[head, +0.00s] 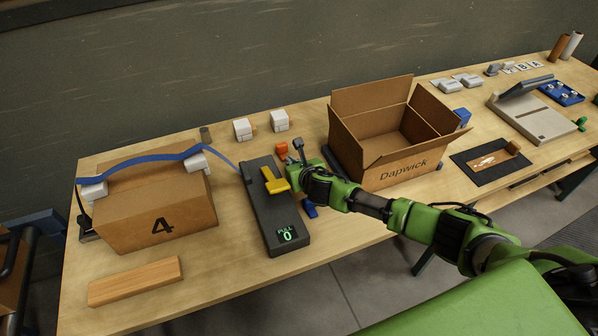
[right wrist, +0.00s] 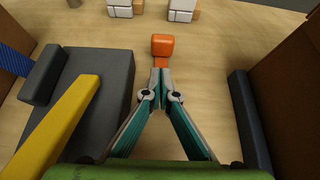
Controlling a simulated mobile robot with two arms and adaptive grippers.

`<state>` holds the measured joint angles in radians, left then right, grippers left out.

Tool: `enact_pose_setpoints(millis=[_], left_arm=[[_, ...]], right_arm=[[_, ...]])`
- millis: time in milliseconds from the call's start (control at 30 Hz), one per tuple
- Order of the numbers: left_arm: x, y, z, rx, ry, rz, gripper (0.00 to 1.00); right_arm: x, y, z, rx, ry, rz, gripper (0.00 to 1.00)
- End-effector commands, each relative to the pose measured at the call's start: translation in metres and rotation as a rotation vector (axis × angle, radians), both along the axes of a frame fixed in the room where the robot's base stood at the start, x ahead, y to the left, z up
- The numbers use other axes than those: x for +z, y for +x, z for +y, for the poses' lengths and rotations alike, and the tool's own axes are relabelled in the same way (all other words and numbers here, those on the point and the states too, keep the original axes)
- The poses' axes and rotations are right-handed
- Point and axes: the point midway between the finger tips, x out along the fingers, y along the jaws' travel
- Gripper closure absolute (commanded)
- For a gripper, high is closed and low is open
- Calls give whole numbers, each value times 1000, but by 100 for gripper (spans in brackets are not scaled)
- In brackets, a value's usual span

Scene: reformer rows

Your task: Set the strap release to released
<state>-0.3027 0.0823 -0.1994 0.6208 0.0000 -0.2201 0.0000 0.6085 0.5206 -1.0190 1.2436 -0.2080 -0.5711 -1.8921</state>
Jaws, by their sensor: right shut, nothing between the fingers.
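A dark strap device (head: 262,208) stands on the bench, with a yellow lever (head: 275,181) on top and a display reading "PULL 0". The blue strap (head: 150,159) runs from it over a box marked 4. Which part is the strap release is not labelled. My right gripper (head: 291,160) is shut and empty beside the device. In the right wrist view its fingertips (right wrist: 160,76) are just short of the orange tab (right wrist: 162,46); contact cannot be told. The yellow lever (right wrist: 55,128) lies to their left.
The carton marked 4 (head: 155,212) stands at left, with white corner guards. An open carton marked Dapwick (head: 395,175) stands close to the right of my gripper. White blocks (head: 243,129) sit behind. A wooden bar (head: 135,281) lies front left.

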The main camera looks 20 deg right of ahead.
Motion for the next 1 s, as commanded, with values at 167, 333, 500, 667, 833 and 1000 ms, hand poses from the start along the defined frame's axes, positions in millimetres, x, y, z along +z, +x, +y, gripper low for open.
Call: enact_pose_setpoints(millis=[167, 333, 500, 667, 833, 1000], left_arm=[[0, -17, 3, -1, 4, 24, 60], [1, -4, 1, 0, 1, 7, 60], [2, 19, -6, 1, -7, -26, 60], [0, 11, -5, 1, -7, -16, 60], [-1, -1, -4, 1, -5, 2, 60], [-1, -2, -4, 1, -5, 3, 60]], right_arm=[[10, -19, -1, 2, 1, 0, 100], [22, -41, -1, 2, 0, 0, 100], [34, -62, -1, 2, 0, 0, 100], [42, -74, -2, 0, 0, 0, 100], [45, -80, -2, 0, 1, 0, 100], [45, -80, -2, 0, 1, 0, 100]])
